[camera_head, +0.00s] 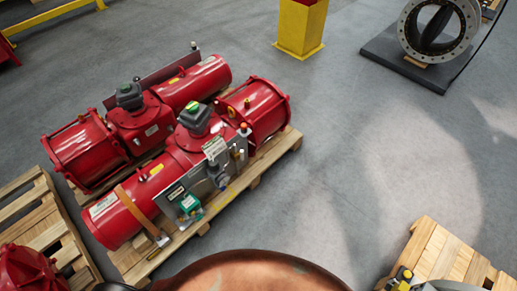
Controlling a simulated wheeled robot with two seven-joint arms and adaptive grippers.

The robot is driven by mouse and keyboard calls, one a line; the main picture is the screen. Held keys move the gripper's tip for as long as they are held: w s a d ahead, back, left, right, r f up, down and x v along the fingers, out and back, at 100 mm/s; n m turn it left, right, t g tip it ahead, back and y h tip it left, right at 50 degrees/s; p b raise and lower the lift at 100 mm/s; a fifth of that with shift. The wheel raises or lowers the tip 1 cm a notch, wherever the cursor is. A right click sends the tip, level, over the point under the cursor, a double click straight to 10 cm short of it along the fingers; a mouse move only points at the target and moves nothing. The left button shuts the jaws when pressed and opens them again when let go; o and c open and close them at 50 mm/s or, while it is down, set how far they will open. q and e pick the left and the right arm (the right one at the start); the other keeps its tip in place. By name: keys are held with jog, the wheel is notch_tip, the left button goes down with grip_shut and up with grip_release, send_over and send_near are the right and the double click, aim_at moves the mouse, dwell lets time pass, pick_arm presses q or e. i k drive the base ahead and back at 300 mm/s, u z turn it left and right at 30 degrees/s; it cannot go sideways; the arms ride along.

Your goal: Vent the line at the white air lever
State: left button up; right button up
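A red valve actuator (185,158) lies on a wooden pallet at left centre, with a grey panel (217,170) on its near side. The panel carries a round dark gauge or regulator, a green fitting (190,203) and small pale fittings (240,155) at its right end. I cannot tell for sure which small part is the white air lever, or its position. A second red actuator (92,150) lies just behind the first. Neither of my grippers can be made out in the head view.
The pallet (288,143) under the actuators juts out at the right. A yellow post (300,28) and a large flanged valve (408,28) on a dark mat stand at the back. More pallets (452,255) stand at lower right and left. Grey floor between is clear.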

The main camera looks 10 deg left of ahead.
aim_at(241, 151)
jog(key=u, duration=0.05)
jog(key=i, duration=0.65)
jog(key=u, duration=1.2)
